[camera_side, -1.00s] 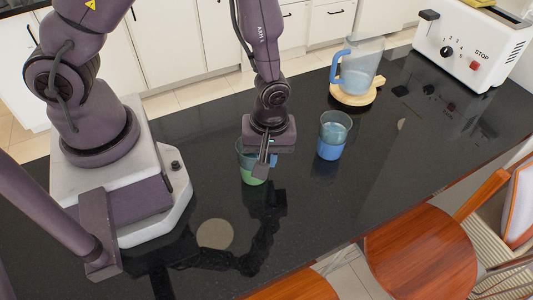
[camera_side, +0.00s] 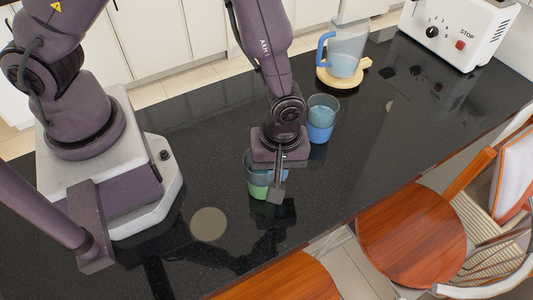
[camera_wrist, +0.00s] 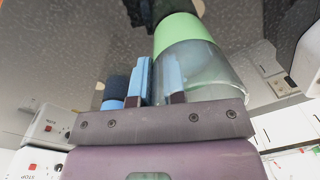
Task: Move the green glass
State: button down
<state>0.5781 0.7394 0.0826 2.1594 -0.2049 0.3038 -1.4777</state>
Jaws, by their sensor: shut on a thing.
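The green glass (camera_side: 257,191) is clear above with a green lower part. In the side view it is under my gripper (camera_side: 277,189), at the middle of the dark counter, and looks upright. My gripper is shut on its wall. In the wrist view the glass (camera_wrist: 190,50) shows beside my gripper (camera_wrist: 158,78); one blue finger shows through the glass, the other is outside it. The wrist and fingers hide part of the glass in the side view. I cannot tell whether its base touches the counter.
A blue glass (camera_side: 320,131) stands behind and right of my gripper. A jug (camera_side: 347,55) with a blue handle stands on a round wooden board (camera_side: 340,81) farther back. A white toaster (camera_side: 480,28) is back right. Wooden chairs (camera_side: 412,235) line the front edge. The counter's right part is clear.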

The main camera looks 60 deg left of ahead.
jog(key=shift+d, duration=2)
jog(key=c, duration=1.1)
grip_release()
jog(key=shift+r, duration=0.15)
notch_tip(320, 180, up, 13)
jog(key=shift+w, duration=0.35)
jog(key=shift+d, duration=0.1)
